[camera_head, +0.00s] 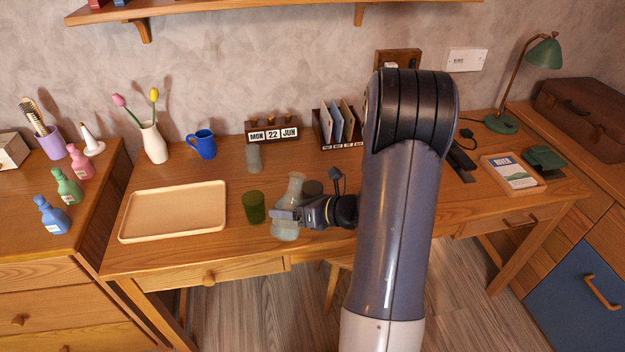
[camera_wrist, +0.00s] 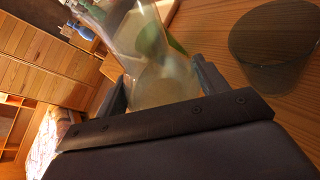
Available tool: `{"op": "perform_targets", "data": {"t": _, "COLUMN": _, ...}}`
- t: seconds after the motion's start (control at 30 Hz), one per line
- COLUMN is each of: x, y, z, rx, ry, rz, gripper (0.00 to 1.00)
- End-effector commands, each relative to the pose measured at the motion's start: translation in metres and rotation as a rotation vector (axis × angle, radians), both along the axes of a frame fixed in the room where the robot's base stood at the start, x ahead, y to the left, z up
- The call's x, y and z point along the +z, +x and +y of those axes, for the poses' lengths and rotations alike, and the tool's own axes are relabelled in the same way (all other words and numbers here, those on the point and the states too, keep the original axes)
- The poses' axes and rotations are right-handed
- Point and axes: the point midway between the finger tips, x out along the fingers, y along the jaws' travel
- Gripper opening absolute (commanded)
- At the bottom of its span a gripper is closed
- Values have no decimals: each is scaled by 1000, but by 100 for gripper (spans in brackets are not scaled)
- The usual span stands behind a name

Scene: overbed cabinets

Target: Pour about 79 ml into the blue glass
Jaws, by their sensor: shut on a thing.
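A clear glass carafe (camera_head: 295,187) with a pale greenish lower part is held by my gripper (camera_head: 286,215) near the desk's front edge. The carafe looks near upright; I cannot tell whether its base touches the desk. In the wrist view the carafe (camera_wrist: 155,55) sits between my fingers. A green glass (camera_head: 253,207) stands just left of it. A greyish glass (camera_head: 254,158) stands farther back. A dark glass (camera_head: 313,188) stands behind my gripper and shows at the right of the wrist view (camera_wrist: 272,50). No glass looks clearly blue; the greyish one comes closest.
A wooden tray (camera_head: 128,220) lies at the left of the desk. A blue mug (camera_head: 202,144), a white vase (camera_head: 154,145), a calendar block (camera_head: 272,133) and a letter rack (camera_head: 338,125) stand at the back. Bare desk lies between the tray and the green glass.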

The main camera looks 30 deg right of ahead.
Motion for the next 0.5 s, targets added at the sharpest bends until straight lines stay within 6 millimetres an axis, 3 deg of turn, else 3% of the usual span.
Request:
{"op": "perform_targets", "data": {"t": 0.13, "x": 7, "y": 2, "z": -3, "rx": -1, "ry": 79, "rz": 41, "gripper": 25}}
{"op": "perform_targets", "data": {"t": 0.37, "x": 38, "y": 4, "z": -7, "rx": 0, "ry": 200, "rz": 109, "gripper": 25}}
{"op": "perform_targets", "data": {"t": 0.4, "x": 22, "y": 4, "z": -7, "rx": 0, "ry": 222, "rz": 123, "gripper": 25}}
{"op": "perform_targets", "data": {"t": 0.5, "x": 2, "y": 3, "z": -5, "rx": 0, "ry": 274, "rz": 152, "gripper": 25}}
